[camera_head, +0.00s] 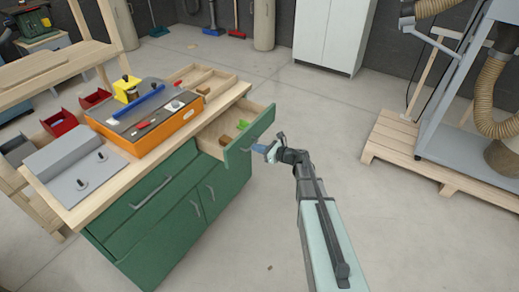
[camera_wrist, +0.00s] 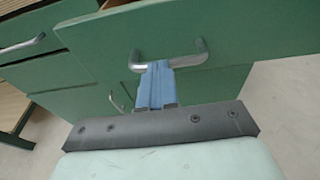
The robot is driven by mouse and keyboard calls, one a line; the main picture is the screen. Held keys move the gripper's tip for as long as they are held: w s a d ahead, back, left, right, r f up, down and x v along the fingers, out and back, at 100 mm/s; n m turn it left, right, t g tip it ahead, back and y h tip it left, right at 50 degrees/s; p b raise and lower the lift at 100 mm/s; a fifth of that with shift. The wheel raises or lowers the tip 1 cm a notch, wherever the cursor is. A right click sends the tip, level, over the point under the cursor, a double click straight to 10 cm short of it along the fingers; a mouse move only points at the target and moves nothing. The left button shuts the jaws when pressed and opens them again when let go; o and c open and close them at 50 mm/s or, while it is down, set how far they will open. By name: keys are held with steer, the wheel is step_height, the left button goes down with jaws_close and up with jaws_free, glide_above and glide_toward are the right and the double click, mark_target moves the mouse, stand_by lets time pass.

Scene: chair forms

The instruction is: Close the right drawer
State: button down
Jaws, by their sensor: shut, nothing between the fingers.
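The right drawer (camera_head: 262,125) of the green cabinet is pulled out, with a green block and small wooden pieces inside. Its green front (camera_wrist: 245,35) fills the upper part of the wrist view. A metal bar handle (camera_wrist: 200,50) is on that front. My gripper (camera_head: 257,149) is in front of the drawer front, near its handle. In the wrist view my blue fingers (camera_wrist: 157,68) are together, and their tips overlap the middle of the handle. I cannot tell whether they touch it. Nothing shows between them.
The wooden worktop (camera_head: 222,102) carries an orange-sided case (camera_head: 160,137) and a grey machine part (camera_head: 70,160). The left drawer (camera_head: 150,193) looks shut, and doors lie below. A wooden pallet (camera_head: 425,165) stands at the right.

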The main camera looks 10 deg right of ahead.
mark_target(245, 138)
steer(key=shift+w, duration=0.1)
steer(key=r+x, duration=0.1)
steer(key=x, duration=0.4)
steer(key=r+x, duration=0.1)
steer(key=x, duration=0.4)
steer(key=r+x, duration=0.1)
steer(key=x, duration=0.5)
steer(key=shift+w+a+r, duration=0.15)
steer(key=shift+w+r, duration=0.05)
steer(key=shift+w, duration=0.15)
steer(key=shift+x, duration=0.85)
steer(key=shift+w+a+r, duration=0.15)
steer(key=shift+w+r, duration=0.05)
steer(key=shift+r, duration=0.1)
steer(key=v, duration=1.5)
steer(key=shift+s+f, duration=0.1)
steer(key=shift+f, duration=0.1)
